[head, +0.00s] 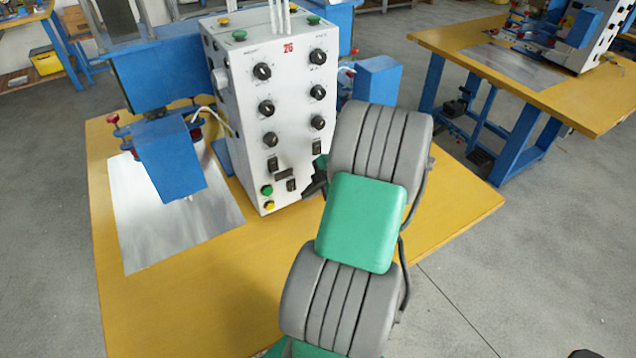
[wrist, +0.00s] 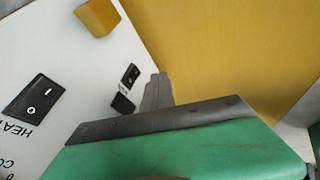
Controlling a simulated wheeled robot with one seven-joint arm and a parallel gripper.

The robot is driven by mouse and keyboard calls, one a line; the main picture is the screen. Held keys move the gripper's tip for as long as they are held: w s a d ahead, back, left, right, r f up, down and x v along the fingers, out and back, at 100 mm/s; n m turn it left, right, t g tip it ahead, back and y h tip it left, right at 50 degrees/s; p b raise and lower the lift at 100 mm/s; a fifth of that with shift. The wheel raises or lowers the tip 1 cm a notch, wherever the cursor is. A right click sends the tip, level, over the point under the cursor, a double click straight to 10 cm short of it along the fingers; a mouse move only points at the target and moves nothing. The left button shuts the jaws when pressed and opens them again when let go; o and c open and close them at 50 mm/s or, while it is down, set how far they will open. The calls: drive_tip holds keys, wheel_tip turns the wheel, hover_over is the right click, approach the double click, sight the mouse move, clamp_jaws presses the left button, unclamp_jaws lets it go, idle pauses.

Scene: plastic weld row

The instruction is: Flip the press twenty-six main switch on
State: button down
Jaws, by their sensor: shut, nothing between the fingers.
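The press control box (head: 245,130) is white, with a red 26 near its top. Its lower front has black rocker switches, one on the left (head: 272,164), one lower (head: 291,185) and one on the right (head: 317,147). In the wrist view a large rocker (wrist: 34,100) marked I and O sits beside partly cut-off lettering like HEA. Smaller black parts (wrist: 130,76) lie nearer my fingers. Which one is the main switch I cannot tell. My gripper (wrist: 160,80) is shut and empty, close to the panel; contact is unclear. In the head view my arm mostly hides it.
Green (head: 267,190) and yellow (head: 269,205) buttons sit low on the panel, with several black knobs above. The blue press head (head: 170,165) stands left over a metal plate (head: 150,235). The yellow tabletop (head: 190,310) is clear in front. Another press table (head: 560,105) stands right.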

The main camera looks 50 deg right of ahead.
sight(290, 189)
drive_tip(key=w, duration=0.1)
drive_tip(key=w+f+p, duration=0.1)
drive_tip(key=w, duration=0.1)
drive_tip(key=w+f, duration=0.1)
drive_tip(key=shift+w+d, duration=0.4)
drive_tip(key=shift+w+d+r+t+b, duration=0.15)
drive_tip(key=shift+r+b, duration=0.15)
drive_tip(key=shift+r, duration=0.15)
drive_tip(key=shift+w+a+r+t+b, duration=0.1)
drive_tip(key=shift+r+t+b, duration=0.05)
drive_tip(key=shift+r+b, duration=0.2)
